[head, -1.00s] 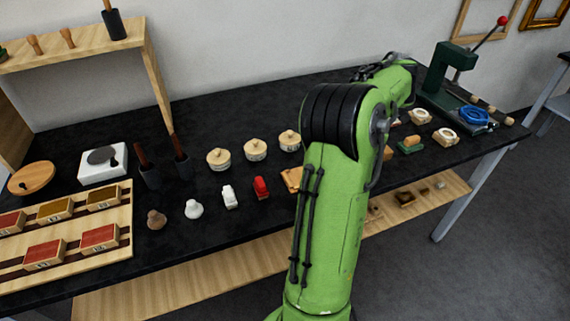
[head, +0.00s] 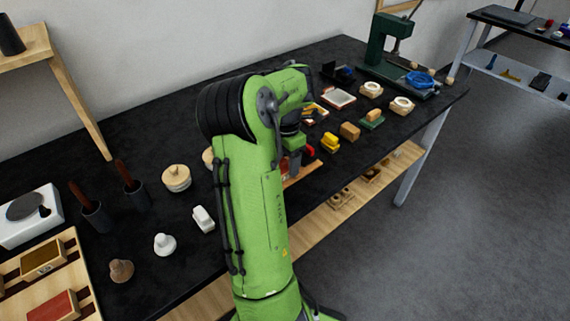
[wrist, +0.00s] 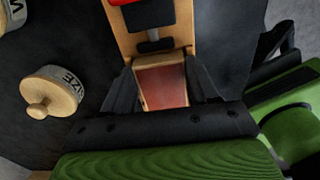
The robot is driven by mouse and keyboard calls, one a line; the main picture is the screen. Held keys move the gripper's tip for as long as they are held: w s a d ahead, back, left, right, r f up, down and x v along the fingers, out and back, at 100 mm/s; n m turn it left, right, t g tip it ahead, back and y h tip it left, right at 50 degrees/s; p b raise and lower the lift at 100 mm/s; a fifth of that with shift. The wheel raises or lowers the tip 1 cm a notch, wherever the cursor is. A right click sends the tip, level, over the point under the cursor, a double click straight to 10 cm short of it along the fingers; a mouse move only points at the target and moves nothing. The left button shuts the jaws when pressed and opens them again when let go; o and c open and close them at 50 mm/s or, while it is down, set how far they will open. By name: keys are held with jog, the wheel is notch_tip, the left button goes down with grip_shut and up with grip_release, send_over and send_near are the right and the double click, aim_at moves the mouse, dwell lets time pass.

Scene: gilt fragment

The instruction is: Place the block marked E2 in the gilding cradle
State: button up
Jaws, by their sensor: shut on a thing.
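My gripper is shut on a red-topped wooden block (wrist: 160,88), with one dark finger on each side of it in the wrist view. No mark shows on this face, so I cannot read whether it is E2. Just past the block is a light wooden holder (wrist: 186,27), probably the gilding cradle, with a red and black part (wrist: 148,15) on it. The holder also shows in the head view (head: 303,175), partly hidden by my arm. The block lines up with the holder's near end; I cannot tell whether it rests in it.
A lidded wooden pot (wrist: 50,92) stands left of my gripper in the wrist view. A yellow block (head: 330,142) and a tan block (head: 350,131) are right of the holder in the head view. A rack (head: 72,262) with red and gold blocks is at lower left.

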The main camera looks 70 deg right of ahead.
aim_at(286, 164)
jog(key=shift+r, duration=0.1)
jog(key=o, duration=1.1)
jog(key=shift+o, duration=0.2)
notch_tip(286, 164, up, 12)
jog(key=p, duration=0.5)
